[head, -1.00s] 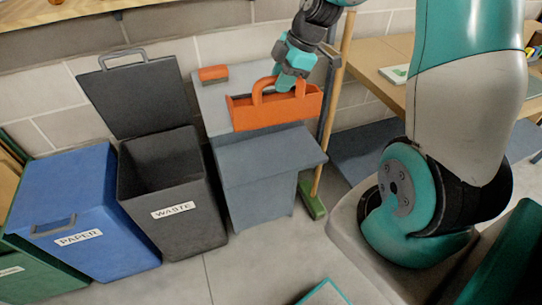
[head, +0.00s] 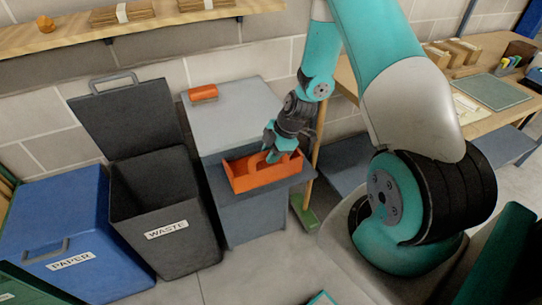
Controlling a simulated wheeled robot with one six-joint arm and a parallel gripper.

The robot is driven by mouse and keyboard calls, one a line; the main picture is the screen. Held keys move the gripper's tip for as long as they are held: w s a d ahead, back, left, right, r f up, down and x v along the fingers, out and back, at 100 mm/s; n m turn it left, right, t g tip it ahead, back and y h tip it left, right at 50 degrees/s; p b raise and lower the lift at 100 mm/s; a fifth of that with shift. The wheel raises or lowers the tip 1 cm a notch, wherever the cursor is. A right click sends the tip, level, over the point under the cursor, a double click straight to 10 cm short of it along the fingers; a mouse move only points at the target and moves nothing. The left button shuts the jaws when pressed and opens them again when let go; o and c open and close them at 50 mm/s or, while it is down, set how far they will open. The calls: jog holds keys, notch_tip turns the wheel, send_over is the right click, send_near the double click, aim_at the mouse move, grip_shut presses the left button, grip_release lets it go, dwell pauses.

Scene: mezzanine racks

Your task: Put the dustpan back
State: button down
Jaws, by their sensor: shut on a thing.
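My gripper hides part of the handle and the dustpan's inside.
An orange object (head: 203,93) lies on the cabinet top. A black waste bin (head: 185,255) with its lid up stands left, beside a blue paper bin (head: 50,215). A broom (head: 306,214) stands right of the cabinet. A workbench (head: 480,115) is at right.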

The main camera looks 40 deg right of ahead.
jog(key=shift+f, duration=1.05)
jog(key=shift+f, duration=0.2)
jog(key=c, duration=0.9)
grip_release()
jog(key=shift+r, duration=0.1)
jog(key=shift+c, duration=0.2)
